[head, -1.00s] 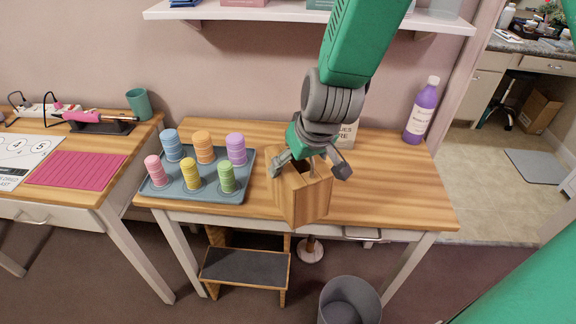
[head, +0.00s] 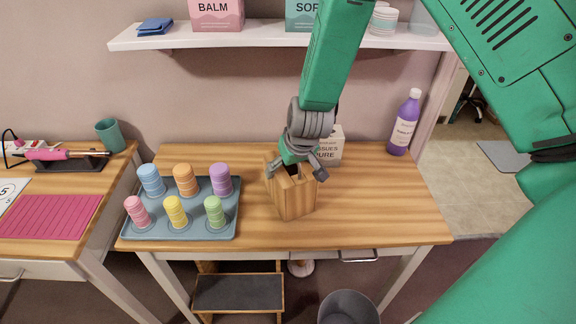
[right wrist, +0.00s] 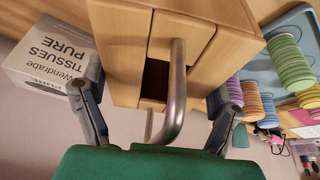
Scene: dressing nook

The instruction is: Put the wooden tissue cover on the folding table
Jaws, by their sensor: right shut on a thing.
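The wooden tissue cover (head: 294,198) is a light-brown box with a dark opening on top. My left gripper is out of view.
A blue-grey tray (head: 190,232) with several coloured ribbed cylinders is left of the cover. A white tissue carton (head: 329,148) stands close behind; a purple bottle (head: 404,124) stands back right. The tabletop's right side is clear. A shelf (head: 270,37) is above, a bin (head: 348,308) below.

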